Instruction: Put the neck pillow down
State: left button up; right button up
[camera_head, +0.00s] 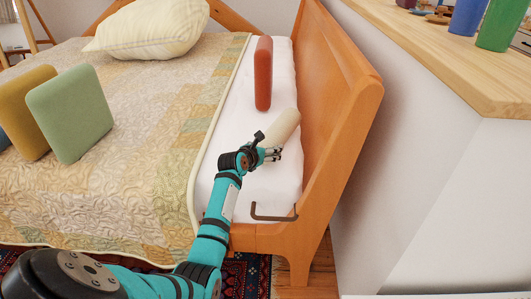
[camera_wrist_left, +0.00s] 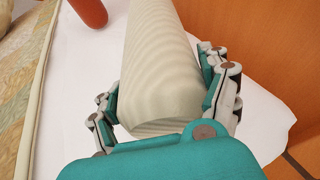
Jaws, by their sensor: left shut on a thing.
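A cream cylindrical pillow (camera_head: 283,125), which looks like the neck pillow, is at the right side of the bed, over the white sheet (camera_head: 211,170) and near the wooden bed frame. My left gripper (camera_head: 268,150) is shut on its near end. In the left wrist view the pillow (camera_wrist_left: 160,70) runs away from me between the two fingers of the gripper (camera_wrist_left: 165,100). It is over the white sheet; I cannot tell whether it touches the sheet. My right gripper is not in view.
A red cushion (camera_head: 263,73) stands upright behind the pillow. Green (camera_head: 72,115) and yellow (camera_head: 27,110) cushions stand on the quilt at left. A wooden side board (camera_head: 335,85) borders the right. A brown bracket-shaped piece (camera_head: 273,217) is at the near bed edge.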

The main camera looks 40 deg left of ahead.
pick_arm(q)
jog(key=shift+f, duration=0.2)
jog(key=o, duration=1.4)
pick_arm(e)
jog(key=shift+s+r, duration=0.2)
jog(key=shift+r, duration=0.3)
pick_arm(q)
jog(key=shift+s, duration=0.1)
